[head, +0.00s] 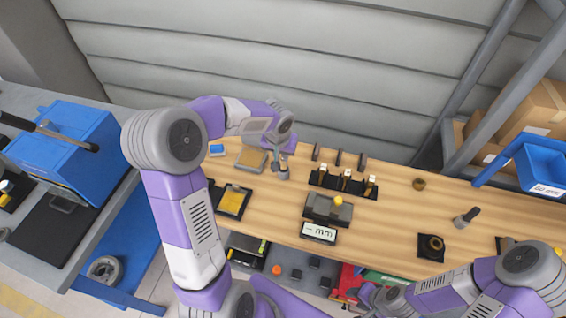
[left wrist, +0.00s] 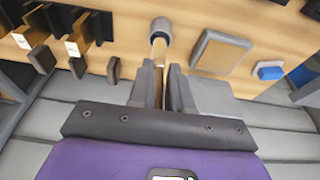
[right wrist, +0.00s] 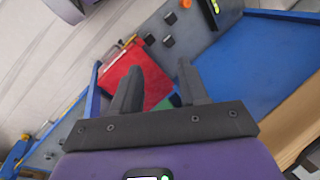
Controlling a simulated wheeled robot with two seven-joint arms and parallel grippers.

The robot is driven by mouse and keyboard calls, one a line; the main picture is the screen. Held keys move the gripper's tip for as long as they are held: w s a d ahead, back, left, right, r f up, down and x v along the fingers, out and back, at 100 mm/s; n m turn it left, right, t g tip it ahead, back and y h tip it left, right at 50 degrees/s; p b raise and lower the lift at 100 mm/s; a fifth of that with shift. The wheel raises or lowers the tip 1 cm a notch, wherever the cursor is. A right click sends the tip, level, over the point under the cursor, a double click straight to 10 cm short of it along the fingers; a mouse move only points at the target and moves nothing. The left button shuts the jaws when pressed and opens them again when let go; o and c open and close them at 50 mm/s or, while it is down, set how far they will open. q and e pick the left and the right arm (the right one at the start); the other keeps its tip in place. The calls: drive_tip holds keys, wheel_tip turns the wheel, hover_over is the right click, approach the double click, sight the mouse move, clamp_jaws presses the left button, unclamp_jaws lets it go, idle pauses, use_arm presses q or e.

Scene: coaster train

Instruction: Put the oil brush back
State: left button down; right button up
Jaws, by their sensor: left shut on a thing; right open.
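My left gripper (head: 280,155) is at the back of the wooden bench, shut on the slim, light wooden handle of the oil brush (left wrist: 158,55). Its fingers (left wrist: 160,72) close around the handle in the left wrist view. A small grey cup (head: 283,173) is directly at the fingers' far end, and the cup (left wrist: 160,28) also shows in the left wrist view. The brush's lower end meets the cup's opening; how deep it sits is hidden. My right gripper (right wrist: 155,72) is open and empty, low at the bench's front side, over a red bin (right wrist: 130,80).
A tan-topped grey block (head: 251,160) lies left of the cup. A black rack (head: 343,183) stands to its right with several small dark blocks behind. A gauge with a display (head: 319,232) and a yellow-topped tray (head: 233,202) are nearer.

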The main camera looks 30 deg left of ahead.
sight(283, 167)
use_arm(q)
wheel_tip(283, 167, down, 4)
drive_tip(key=shift+r, duration=0.1)
drive_tip(key=shift+w+f, duration=0.1)
drive_tip(key=shift+f, duration=0.15)
drive_tip(key=shift+b, duration=0.3)
drive_tip(key=shift+f, duration=0.15)
drive_tip(key=c, duration=1.1)
unclamp_jaws()
drive_tip(key=shift+o, duration=0.2)
